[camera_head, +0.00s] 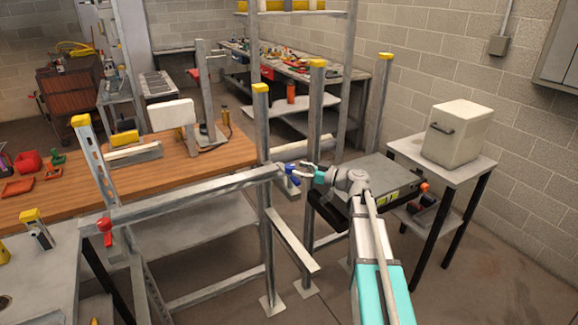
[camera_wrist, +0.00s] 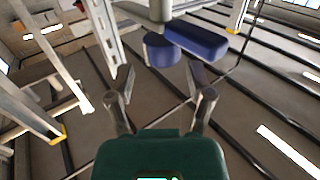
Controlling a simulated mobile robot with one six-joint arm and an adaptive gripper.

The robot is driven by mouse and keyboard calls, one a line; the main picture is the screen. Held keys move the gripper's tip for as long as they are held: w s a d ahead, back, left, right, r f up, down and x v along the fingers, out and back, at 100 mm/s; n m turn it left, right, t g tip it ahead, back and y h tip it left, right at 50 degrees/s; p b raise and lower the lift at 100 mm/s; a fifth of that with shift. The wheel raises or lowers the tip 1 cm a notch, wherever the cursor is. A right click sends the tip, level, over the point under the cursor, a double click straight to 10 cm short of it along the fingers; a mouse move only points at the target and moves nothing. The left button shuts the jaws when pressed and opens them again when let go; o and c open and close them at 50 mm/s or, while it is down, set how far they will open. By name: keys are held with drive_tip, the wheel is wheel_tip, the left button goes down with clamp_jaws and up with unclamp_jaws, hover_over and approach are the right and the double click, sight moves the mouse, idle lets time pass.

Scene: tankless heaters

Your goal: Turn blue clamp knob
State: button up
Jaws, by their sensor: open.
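The blue clamp knob (camera_wrist: 195,40) shows in the wrist view as two dark blue lobes under a grey metal post, just beyond my fingertips. In the head view the blue knob (camera_head: 292,181) is small, at the right end of a horizontal metal bar (camera_head: 190,197), and partly covered by my gripper. My gripper (camera_head: 290,167) reaches in from the right beside the knob. In the wrist view my gripper (camera_wrist: 161,80) is open, its two fingers apart with nothing between them. The knob lies ahead of the fingers, and I cannot tell whether they touch it.
A red knob (camera_head: 104,225) sits at the bar's left end. Yellow-capped metal posts (camera_head: 316,100) stand close around my gripper. A wooden workbench (camera_head: 215,157) is to the left. A small table with a white box (camera_head: 458,133) stands to the right.

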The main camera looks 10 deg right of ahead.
drive_tip(key=shift+x, duration=2.75)
